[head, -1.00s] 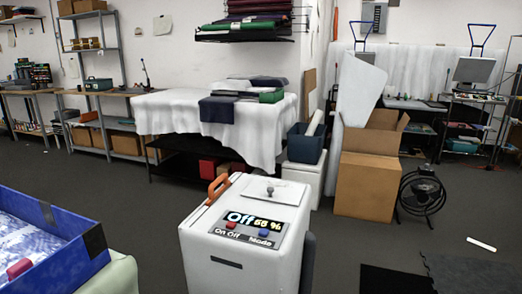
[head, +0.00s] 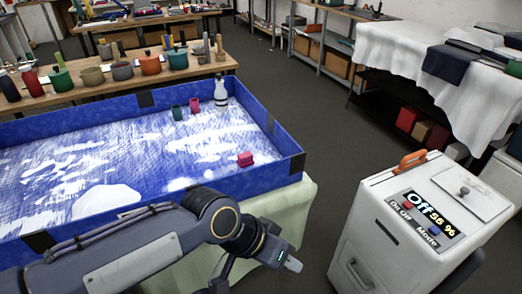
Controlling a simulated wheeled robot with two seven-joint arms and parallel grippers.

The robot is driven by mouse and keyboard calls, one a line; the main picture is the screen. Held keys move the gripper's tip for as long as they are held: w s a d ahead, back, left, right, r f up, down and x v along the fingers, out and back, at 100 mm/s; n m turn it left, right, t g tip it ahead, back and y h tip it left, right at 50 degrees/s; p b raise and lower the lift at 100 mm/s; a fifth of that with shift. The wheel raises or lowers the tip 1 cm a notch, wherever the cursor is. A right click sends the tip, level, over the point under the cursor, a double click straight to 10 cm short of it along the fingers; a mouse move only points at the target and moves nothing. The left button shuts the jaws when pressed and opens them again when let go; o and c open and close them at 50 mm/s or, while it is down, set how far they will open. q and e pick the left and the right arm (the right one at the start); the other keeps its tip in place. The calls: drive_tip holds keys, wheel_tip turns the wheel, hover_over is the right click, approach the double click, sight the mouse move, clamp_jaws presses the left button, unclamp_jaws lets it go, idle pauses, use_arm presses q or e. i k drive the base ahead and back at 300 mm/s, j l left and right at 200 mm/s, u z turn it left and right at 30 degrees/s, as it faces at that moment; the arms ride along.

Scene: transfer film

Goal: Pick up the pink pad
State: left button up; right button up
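The pink pad (head: 245,159) is a small pinkish-red block lying in the near right part of a blue-walled tray (head: 285,170). The tray has a blue and white patterned floor. My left arm comes in from the lower left, in front of the tray. My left gripper (head: 290,264) is past the tray's near right corner, below and to the right of the pad and well apart from it. Its fingers are seen edge-on, so I cannot tell whether they are open. My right gripper is not in view.
A white machine (head: 385,225) with an Off display stands at the right. A wooden table (head: 125,88) with several pots is behind. Dark floor lies between tray and machine.

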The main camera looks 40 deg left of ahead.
sight(246, 159)
drive_tip(key=u, duration=1.65)
drive_tip(key=i+l+z, duration=0.15)
drive_tip(key=i, duration=0.25)
drive_tip(key=i+l+z, duration=0.1)
drive_tip(key=i+l, duration=0.15)
drive_tip(key=i, duration=0.15)
drive_tip(key=i+l+z, duration=0.15)
drive_tip(key=i, duration=0.25)
